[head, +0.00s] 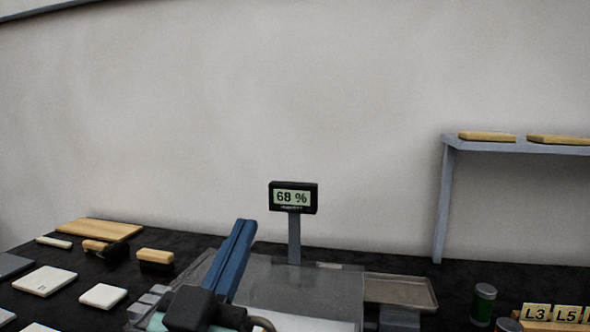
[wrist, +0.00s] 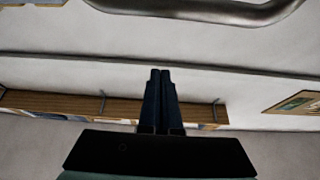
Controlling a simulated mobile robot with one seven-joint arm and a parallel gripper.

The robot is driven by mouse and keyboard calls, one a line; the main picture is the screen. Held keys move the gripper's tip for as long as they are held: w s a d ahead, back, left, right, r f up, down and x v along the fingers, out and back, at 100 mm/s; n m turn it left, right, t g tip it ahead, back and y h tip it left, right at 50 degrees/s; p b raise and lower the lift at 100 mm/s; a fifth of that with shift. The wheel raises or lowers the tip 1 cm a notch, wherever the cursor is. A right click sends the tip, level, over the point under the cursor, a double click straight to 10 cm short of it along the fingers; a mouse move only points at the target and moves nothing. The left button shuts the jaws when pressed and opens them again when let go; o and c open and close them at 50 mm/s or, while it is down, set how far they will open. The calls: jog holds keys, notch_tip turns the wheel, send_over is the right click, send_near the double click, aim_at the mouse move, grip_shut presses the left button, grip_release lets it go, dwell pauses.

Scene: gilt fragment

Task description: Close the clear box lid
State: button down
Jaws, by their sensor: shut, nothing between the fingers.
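The clear box (head: 303,292) stands on the dark counter at the bottom centre of the head view, below the display. Its greyish see-through panel shows to the right of my gripper. I cannot tell from this view which part is the lid or how far it is open. My gripper (head: 246,222) points upward in front of the box's left part, its blue fingers shut and empty. In the wrist view my gripper (wrist: 160,72) shows both fingers together with nothing between them; the box is not in that view.
A display (head: 293,197) reading 68 % stands on a post behind the box. A metal tray (head: 402,291) lies to the right, with a dark green can (head: 483,303) beyond. White tiles (head: 45,281) and wooden pieces (head: 98,230) lie left. A shelf (head: 520,144) stands at right.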

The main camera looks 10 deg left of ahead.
jog(key=f+b, duration=0.1)
jog(key=b, duration=0.2)
jog(key=s+f+t+b, duration=0.1)
jog(key=f+b, duration=0.1)
jog(key=b, duration=0.2)
jog(key=s+f+t+b, duration=0.1)
jog(key=f+b, duration=0.1)
jog(key=b, duration=0.1)
jog(key=shift+s+b, duration=0.1)
jog(key=shift+b, duration=0.2)
jog(key=f+b, duration=0.1)
jog(key=b, duration=0.1)
jog(key=s+t+b, duration=0.1)
jog(key=b, duration=0.2)
jog(key=shift+f, duration=0.35)
jog(key=shift+t+b, duration=0.3)
jog(key=shift+b, duration=0.05)
